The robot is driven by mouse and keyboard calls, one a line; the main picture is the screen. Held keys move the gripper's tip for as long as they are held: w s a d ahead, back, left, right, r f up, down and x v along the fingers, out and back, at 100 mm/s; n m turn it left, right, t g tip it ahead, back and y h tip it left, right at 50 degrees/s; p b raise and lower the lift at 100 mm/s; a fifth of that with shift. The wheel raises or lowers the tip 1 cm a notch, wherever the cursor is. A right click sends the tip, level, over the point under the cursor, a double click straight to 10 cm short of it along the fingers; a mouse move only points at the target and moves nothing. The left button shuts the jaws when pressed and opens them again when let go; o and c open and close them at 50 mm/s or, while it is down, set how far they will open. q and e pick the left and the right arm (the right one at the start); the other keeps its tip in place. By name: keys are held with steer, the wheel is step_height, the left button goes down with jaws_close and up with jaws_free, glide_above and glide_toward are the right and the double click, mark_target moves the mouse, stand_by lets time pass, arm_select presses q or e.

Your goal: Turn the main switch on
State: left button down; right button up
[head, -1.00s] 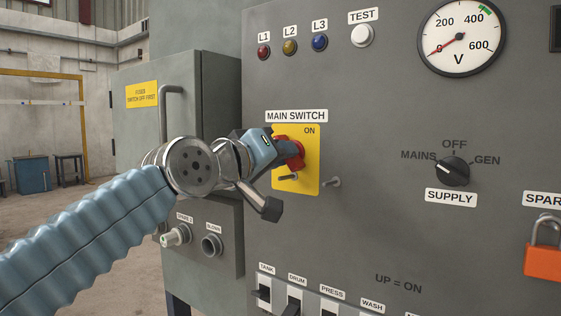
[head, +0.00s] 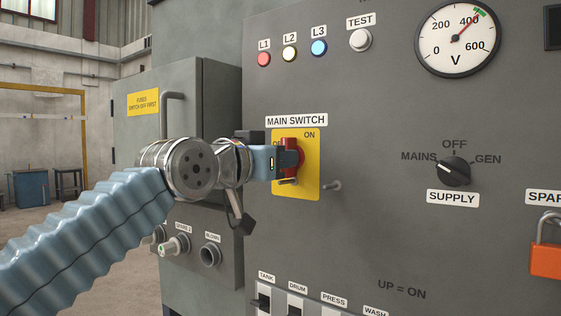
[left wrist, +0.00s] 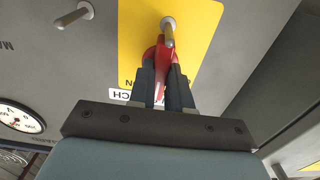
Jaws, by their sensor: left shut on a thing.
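The main switch is a red rotary handle (head: 293,157) on a yellow plate (head: 309,184), under the MAIN SWITCH label, with ON at the plate's upper right. The red handle stands about upright. My left gripper (head: 284,162) comes from the left and is shut on the red handle, hiding part of it and of the OFF mark. In the left wrist view the two dark fingers (left wrist: 167,92) clasp the red handle (left wrist: 161,68) from both sides. The L1 (head: 264,59), L2 (head: 289,54) and L3 (head: 319,48) lamps are lit. My right gripper is not in view.
The voltmeter (head: 458,40) needle points near 400. The supply selector (head: 454,171) is to the right, and an orange padlock (head: 546,260) hangs at the right edge. Metal pegs (head: 332,186) stick out beside and below the handle. A grey cabinet (head: 180,110) stands left.

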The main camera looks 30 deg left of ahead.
arm_select(q)
steer(key=shift+f, duration=0.1)
stand_by(0.4)
steer(key=c, duration=1.3)
jaws_free()
steer(key=shift+c, duration=0.2)
steer(key=s+a+b, duration=0.1)
steer(key=s, duration=1.3)
steer(key=shift+b, duration=0.4)
